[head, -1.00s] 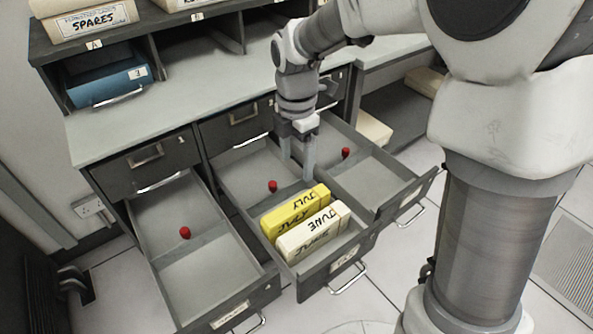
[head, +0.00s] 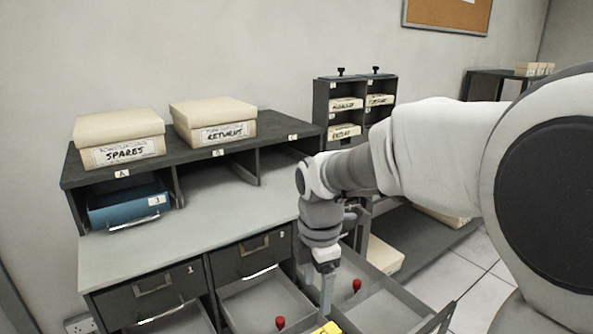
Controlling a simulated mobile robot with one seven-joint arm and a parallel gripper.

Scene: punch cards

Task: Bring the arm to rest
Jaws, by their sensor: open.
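My gripper (head: 328,290) hangs fingers down at the end of my arm, in the lower middle of the head view. It is over the line between the middle drawer (head: 250,303) and the right drawer (head: 385,312), both pulled open. Its fingers look empty, though their tips are near the lower part of the picture and partly hard to make out. My arm reaches in from the right.
A red knob (head: 280,322) shows in the middle drawer and another (head: 356,285) in the right one. A yellow block (head: 327,328) is cut off at the bottom edge. Boxes marked SPARES (head: 120,139) and RETURNS (head: 214,123) sit on the shelf; a blue drawer (head: 128,203) is below.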

